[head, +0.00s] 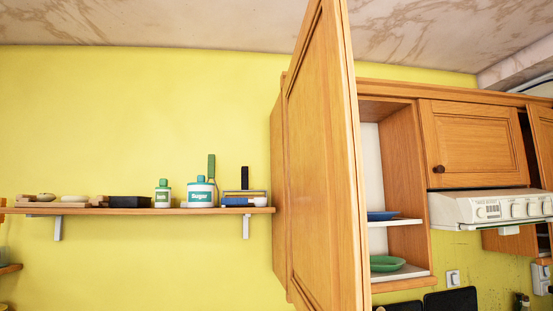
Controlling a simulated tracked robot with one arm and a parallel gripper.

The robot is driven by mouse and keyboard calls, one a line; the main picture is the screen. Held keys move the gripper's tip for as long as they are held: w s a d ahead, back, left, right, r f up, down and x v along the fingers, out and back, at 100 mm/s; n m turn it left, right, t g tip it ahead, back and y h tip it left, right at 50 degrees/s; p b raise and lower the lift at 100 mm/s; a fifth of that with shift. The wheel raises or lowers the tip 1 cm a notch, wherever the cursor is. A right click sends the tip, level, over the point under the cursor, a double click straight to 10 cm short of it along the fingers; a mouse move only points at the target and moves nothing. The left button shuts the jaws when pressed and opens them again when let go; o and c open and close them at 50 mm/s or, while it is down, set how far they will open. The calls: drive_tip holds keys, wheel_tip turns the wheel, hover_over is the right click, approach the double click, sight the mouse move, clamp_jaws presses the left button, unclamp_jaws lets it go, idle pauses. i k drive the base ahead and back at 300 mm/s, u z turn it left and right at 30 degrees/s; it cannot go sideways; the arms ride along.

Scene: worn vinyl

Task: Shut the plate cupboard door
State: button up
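The plate cupboard door (322,165) is a tall wooden panel that stands wide open, swung out toward me. The plate cupboard (408,185) behind it is wooden with pale shelves. A blue plate (382,216) lies on its middle shelf and a green dish (387,264) on its bottom. The door hides the left part of the inside. My gripper is not in view. I cannot see a handle on the open door.
A wooden wall shelf (130,211) at left holds a sugar canister (201,193), a smaller jar (163,195) and several other things. Right of the cupboard are a closed small cupboard door (478,144) and a white range hood (492,209).

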sight(327, 252)
drive_tip(key=u, duration=0.1)
drive_tip(key=i, duration=1)
drive_tip(key=z, duration=0.1)
